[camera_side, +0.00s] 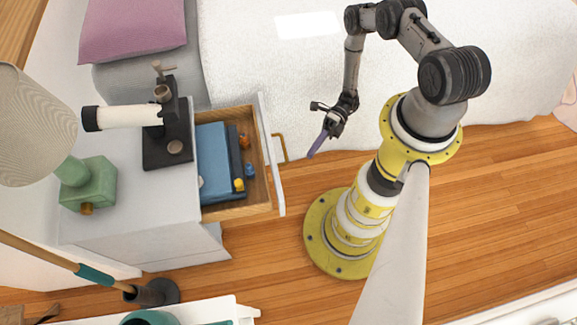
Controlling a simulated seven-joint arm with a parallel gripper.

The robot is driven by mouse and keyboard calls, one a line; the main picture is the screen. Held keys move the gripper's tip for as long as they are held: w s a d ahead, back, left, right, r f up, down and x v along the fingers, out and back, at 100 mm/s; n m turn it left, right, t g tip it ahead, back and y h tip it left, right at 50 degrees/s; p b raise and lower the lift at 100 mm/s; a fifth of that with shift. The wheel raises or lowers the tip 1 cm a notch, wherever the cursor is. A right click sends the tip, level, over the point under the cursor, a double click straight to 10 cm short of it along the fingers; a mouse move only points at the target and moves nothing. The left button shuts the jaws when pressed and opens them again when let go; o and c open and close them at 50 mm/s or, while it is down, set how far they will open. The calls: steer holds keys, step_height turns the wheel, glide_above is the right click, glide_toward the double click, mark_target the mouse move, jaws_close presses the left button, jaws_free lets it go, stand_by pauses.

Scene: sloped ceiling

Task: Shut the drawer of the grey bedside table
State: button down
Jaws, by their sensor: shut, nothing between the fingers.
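The grey bedside table (160,215) stands at the left. Its wooden drawer (236,209) is pulled out to the right, with a white front panel (271,160) and a yellowish handle (281,148). Inside the drawer lie a blue book (212,163), a darker flat item beneath it, and several small orange, yellow and blue objects. My gripper (318,145) is to the right of the handle, apart from it, pointing down and to the left. Its fingers are shut and empty.
A black device with a white cylinder (127,118) and a green lamp (90,183) stand on the tabletop. A bed (250,50) with a pink pillow (130,28) is behind. A pole with a teal grip (95,273) leans at front left. The wooden floor (510,200) is clear at right.

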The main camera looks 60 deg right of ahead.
mark_target(224, 183)
steer(key=w+a, duration=0.3)
steer(key=a, duration=0.6)
steer(key=shift+a, duration=0.15)
steer(key=w+a, duration=1.3)
steer(key=shift+w+a, duration=0.15)
steer(key=shift+a, duration=0.05)
